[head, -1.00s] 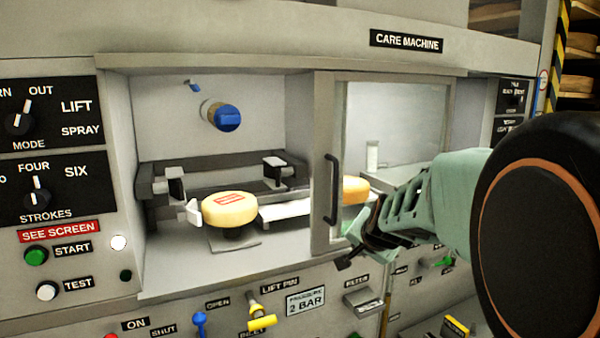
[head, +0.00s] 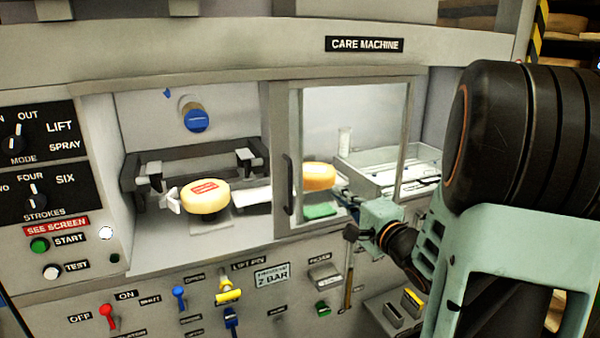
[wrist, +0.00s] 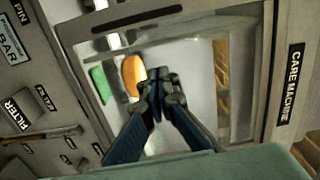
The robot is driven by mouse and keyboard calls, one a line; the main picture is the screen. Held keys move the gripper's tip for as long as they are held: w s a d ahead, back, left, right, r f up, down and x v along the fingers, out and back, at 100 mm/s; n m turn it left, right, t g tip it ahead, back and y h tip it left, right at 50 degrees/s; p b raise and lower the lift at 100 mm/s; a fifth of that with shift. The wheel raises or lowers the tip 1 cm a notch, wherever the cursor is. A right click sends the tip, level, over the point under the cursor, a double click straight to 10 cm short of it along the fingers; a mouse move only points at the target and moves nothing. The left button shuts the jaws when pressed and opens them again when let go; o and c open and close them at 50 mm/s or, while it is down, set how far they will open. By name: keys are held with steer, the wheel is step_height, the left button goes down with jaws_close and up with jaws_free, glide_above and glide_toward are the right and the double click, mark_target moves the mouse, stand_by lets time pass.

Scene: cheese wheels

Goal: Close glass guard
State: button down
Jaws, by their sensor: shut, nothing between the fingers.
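The glass guard (head: 283,205) is a grey-framed clear panel with a dark upright handle (head: 288,185) near its left edge. It covers the right part of the machine opening. The left part, with a yellow cheese wheel (head: 205,196) on a support, is uncovered. My gripper (head: 343,197) is at the guard's lower right part, right of the handle and apart from it. In the wrist view my gripper (wrist: 158,78) has its dark fingers together and empty, over the glass area. The handle (wrist: 137,22) shows at the top there. Whether the fingertips touch the glass is unclear.
A second cheese wheel (head: 319,176) shows behind the glass. A lever (head: 349,265) stands below my gripper. Several switches and knobs, such as a red one (head: 108,316), line the lower front panel. A grey tray (head: 390,170) lies at the right.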

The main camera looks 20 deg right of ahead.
steer(key=w+a, duration=0.6)
steer(key=w, duration=0.4)
steer(key=shift+p, duration=0.35)
steer(key=shift+r, duration=0.1)
steer(key=shift+a, duration=0.1)
